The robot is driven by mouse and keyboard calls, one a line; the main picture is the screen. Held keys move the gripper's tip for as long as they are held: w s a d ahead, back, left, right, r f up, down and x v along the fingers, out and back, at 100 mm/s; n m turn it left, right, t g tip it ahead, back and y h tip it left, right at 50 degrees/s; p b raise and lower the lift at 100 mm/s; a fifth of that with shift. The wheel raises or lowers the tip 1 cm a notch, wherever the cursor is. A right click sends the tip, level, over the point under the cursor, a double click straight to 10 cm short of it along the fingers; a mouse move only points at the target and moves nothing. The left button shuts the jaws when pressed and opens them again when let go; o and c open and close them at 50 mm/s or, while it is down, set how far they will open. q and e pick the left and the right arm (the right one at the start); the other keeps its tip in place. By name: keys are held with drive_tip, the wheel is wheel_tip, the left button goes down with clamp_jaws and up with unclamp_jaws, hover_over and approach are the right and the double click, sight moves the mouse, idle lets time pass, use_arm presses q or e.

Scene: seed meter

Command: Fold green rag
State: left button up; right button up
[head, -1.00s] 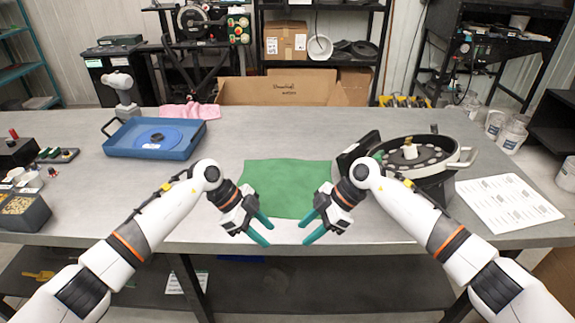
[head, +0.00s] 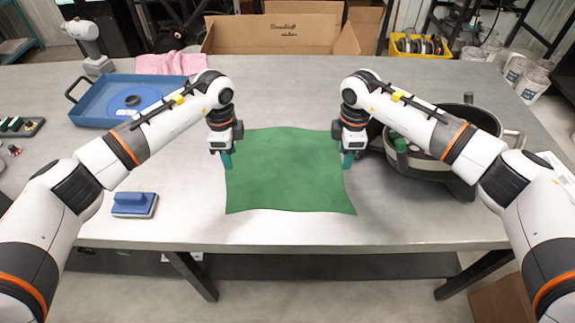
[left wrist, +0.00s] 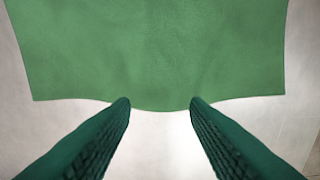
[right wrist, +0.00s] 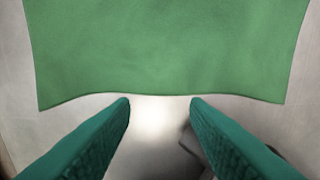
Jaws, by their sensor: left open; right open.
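The green rag (head: 285,172) lies flat and spread out on the grey table in front of me, its edges slightly wavy. My left gripper (head: 226,162) is open and points down at the rag's left edge. In the left wrist view the rag (left wrist: 150,50) spans the top, with its edge just at the open fingertips (left wrist: 160,102). My right gripper (head: 347,162) is open and points down at the rag's right edge. In the right wrist view the rag's edge (right wrist: 165,55) lies just ahead of the open fingertips (right wrist: 160,102). Neither gripper holds anything.
A blue tray (head: 85,112) with a blue disc and a pink cloth (head: 170,64) lie back left. A blue-handled block (head: 134,204) sits front left. A round dark seed meter (head: 445,160) stands right, close to my right arm. The table in front of the rag is clear.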

use_arm(q)
drive_tip(key=shift+f, duration=1.35)
use_arm(e)
drive_tip(key=shift+w+f, duration=0.1)
drive_tip(key=shift+f, duration=1.25)
use_arm(q)
drive_tip(key=shift+f, duration=0.15)
use_arm(e)
drive_tip(key=shift+f, duration=0.2)
use_arm(q)
clamp_jaws()
use_arm(e)
drive_tip(key=shift+r, duration=0.1)
clamp_jaws()
